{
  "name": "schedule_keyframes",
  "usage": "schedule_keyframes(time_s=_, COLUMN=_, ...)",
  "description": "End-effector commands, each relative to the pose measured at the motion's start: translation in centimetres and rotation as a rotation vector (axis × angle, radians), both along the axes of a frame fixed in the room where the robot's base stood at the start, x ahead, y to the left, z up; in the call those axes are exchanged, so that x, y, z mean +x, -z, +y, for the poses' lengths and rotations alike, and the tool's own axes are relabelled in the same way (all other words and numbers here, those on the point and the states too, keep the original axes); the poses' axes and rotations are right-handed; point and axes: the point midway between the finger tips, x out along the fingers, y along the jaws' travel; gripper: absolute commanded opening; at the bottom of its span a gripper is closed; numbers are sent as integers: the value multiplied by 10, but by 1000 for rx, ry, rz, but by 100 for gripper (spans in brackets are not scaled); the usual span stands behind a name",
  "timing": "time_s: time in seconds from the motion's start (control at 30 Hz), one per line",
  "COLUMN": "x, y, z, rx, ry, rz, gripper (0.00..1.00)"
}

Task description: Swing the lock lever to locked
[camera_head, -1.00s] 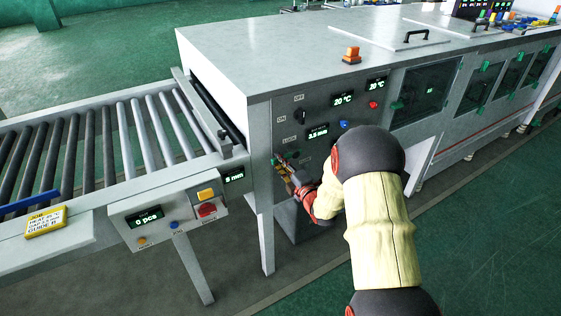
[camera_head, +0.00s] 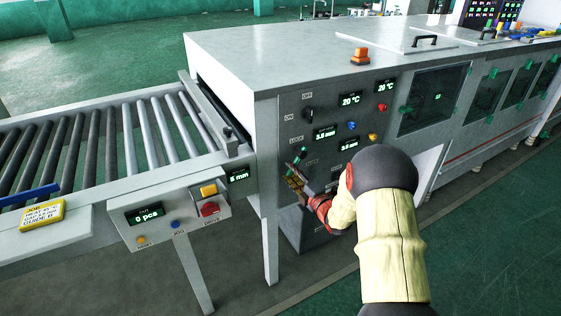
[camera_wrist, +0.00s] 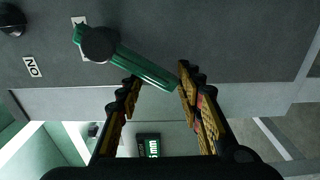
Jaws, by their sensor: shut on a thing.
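The green lock lever (camera_wrist: 142,66) turns on a round black pivot (camera_wrist: 100,43) on the grey machine panel. In the wrist view it slants down to the right from the pivot, and its free end reaches in between my fingertips. My gripper (camera_wrist: 158,84) is shut on the lever's free end, with one yellow-padded finger on each side. In the head view my gripper (camera_head: 295,178) is at the lower left of the panel, and it and the arm partly hide the lever. A small label beside the pivot is partly covered.
The panel holds displays (camera_head: 351,99), knobs and an ON/OFF switch (camera_head: 308,114) above my gripper. A roller conveyor (camera_head: 120,140) and its control box (camera_head: 165,216) stand to the left. Machine doors (camera_head: 432,98) are to the right. Green floor is open at lower right.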

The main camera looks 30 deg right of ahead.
Motion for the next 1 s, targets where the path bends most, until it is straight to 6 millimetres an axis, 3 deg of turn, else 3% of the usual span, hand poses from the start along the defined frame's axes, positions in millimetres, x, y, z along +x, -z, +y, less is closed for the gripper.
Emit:
schedule_keyframes(time_s=0.03, x=1, y=-1, z=-22, rx=14, ry=38, rz=-2, gripper=10)
schedule_keyframes(time_s=0.13, x=2, y=-2, z=-30, rx=11, ry=38, rz=-5, gripper=10)
schedule_keyframes(time_s=0.17, x=2, y=-2, z=-30, rx=11, ry=37, rz=-6, gripper=34)
schedule_keyframes(time_s=0.2, x=2, y=-3, z=-29, rx=10, ry=37, rz=-7, gripper=36)
schedule_keyframes(time_s=0.63, x=-1, y=-8, z=-30, rx=7, ry=37, rz=-14, gripper=36)
schedule_keyframes(time_s=1.0, x=-34, y=-9, z=-31, rx=6, ry=37, rz=-16, gripper=36)
